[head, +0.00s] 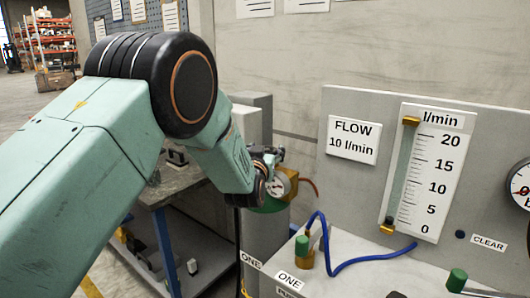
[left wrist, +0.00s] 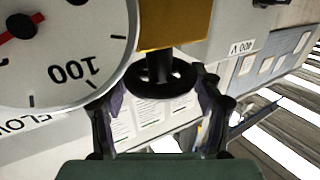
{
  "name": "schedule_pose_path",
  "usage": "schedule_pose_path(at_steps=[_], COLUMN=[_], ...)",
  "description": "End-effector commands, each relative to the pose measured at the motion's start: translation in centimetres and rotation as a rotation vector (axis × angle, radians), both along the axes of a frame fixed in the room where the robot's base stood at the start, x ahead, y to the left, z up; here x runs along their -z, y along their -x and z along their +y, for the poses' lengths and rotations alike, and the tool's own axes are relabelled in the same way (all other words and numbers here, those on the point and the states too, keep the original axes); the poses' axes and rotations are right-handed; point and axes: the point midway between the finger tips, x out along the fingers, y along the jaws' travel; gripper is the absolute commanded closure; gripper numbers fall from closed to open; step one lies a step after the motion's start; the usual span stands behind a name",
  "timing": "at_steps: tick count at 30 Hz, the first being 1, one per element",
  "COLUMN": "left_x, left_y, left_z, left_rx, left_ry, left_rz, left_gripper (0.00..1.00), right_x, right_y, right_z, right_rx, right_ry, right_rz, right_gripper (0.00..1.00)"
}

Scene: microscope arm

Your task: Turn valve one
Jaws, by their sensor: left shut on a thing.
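The wheel sits on a short stem from the brass block (left wrist: 175,24), beside the large gauge face (left wrist: 62,45). The arm hides most of the wheel in the head view. My right gripper is not in view.
A brass fitting with a green top (head: 302,246) stands on the bench, with a blue hose (head: 345,262) running from it to the panel. The panel carries a flow scale (head: 425,175) and a FLOW 10 l/min sign (head: 353,139). A workbench (head: 172,184) stands behind my arm.

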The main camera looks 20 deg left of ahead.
Motion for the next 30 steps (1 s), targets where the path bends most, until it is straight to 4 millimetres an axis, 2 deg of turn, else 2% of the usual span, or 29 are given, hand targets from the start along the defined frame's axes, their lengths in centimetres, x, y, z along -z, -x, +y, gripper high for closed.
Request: schedule_pose_path(at_steps=[15,29,30], left_x=[-0.52,-0.44,-0.43], left_y=[-0.14,-0.10,-0.10], left_z=[-0.08,-0.05,-0.05], left_rx=[-0.223,-0.248,-0.248], left_ry=[0.001,0.002,0.002], left_rz=[-0.011,-0.010,-0.010], left_gripper=[0.66,0.66,0.31], right_x=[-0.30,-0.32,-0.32], right_y=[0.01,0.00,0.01], right_z=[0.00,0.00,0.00], right_rx=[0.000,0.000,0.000], right_ry=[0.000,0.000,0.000], right_rz=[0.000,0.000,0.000], right_gripper=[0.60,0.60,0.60])
